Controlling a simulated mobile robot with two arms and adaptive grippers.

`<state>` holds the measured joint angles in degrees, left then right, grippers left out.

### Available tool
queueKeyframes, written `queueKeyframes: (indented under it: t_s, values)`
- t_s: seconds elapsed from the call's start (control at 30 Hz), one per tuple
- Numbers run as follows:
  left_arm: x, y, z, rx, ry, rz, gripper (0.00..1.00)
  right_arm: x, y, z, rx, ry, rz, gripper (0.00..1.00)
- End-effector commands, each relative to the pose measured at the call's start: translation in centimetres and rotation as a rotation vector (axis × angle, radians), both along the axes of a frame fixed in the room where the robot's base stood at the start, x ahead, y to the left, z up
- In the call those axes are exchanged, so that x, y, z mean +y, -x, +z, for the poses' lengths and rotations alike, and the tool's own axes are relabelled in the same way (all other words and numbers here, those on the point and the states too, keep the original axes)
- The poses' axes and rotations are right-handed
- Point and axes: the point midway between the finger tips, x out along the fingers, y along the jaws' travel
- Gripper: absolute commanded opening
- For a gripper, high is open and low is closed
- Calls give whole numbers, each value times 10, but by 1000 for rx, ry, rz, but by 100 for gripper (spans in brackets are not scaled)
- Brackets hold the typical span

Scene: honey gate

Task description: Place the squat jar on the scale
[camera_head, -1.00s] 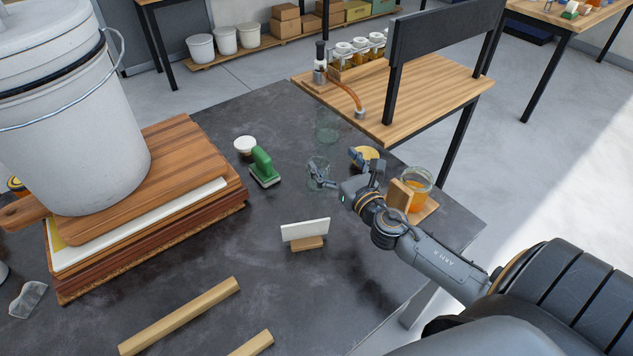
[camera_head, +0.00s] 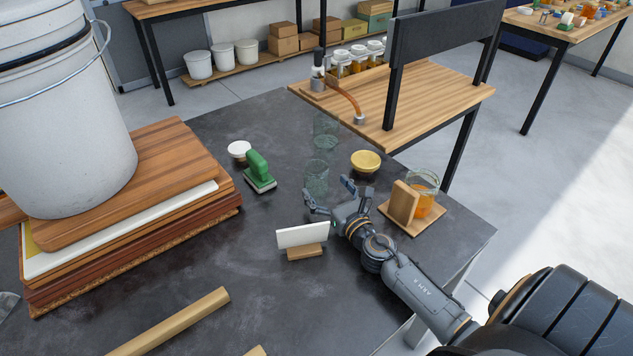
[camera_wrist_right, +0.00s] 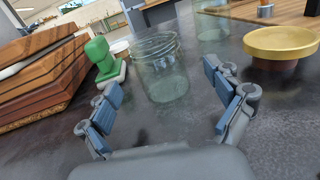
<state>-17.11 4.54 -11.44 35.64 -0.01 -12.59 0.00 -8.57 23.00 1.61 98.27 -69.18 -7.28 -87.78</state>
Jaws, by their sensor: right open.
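A clear, empty glass jar (camera_head: 317,180) stands upright on the dark table. It also shows in the right wrist view (camera_wrist_right: 163,72), ahead of my fingers. A second clear glass jar (camera_head: 326,128) stands behind it. My right gripper (camera_head: 328,192) is open and empty, just on the near side of the front jar; its fingers (camera_wrist_right: 162,90) are spread wide. A yellow round dish on a darker base (camera_head: 365,162) stands right of the jars and shows in the wrist view (camera_wrist_right: 281,42). I cannot tell whether it is the scale. My left gripper is not in view.
A white card in a wooden stand (camera_head: 302,236) is close to my right gripper. A green-handled tool (camera_head: 259,172) and a white-lidded jar (camera_head: 239,150) are left. A wooden board (camera_head: 408,223) at right bears a block and an orange-filled jar (camera_head: 424,205). Stacked boards (camera_head: 150,195) block the left.

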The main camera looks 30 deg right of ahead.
Motion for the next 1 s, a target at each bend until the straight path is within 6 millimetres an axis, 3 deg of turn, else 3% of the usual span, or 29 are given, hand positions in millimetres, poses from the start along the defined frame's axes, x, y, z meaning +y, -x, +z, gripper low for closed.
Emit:
queueKeyframes:
  t_s: [0.3, 0.6, 0.9, 1.0]
  values:
    - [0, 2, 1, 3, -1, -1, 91, -4, -47, 1, -1, 0, 0, 92]
    - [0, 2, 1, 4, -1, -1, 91, -4, -50, 0, 0, 1, 1, 89]
    - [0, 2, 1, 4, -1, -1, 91, -4, -50, 0, -1, 0, 1, 28]
    - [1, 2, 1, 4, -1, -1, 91, -4, -50, 1, -2, 1, 1, 23]
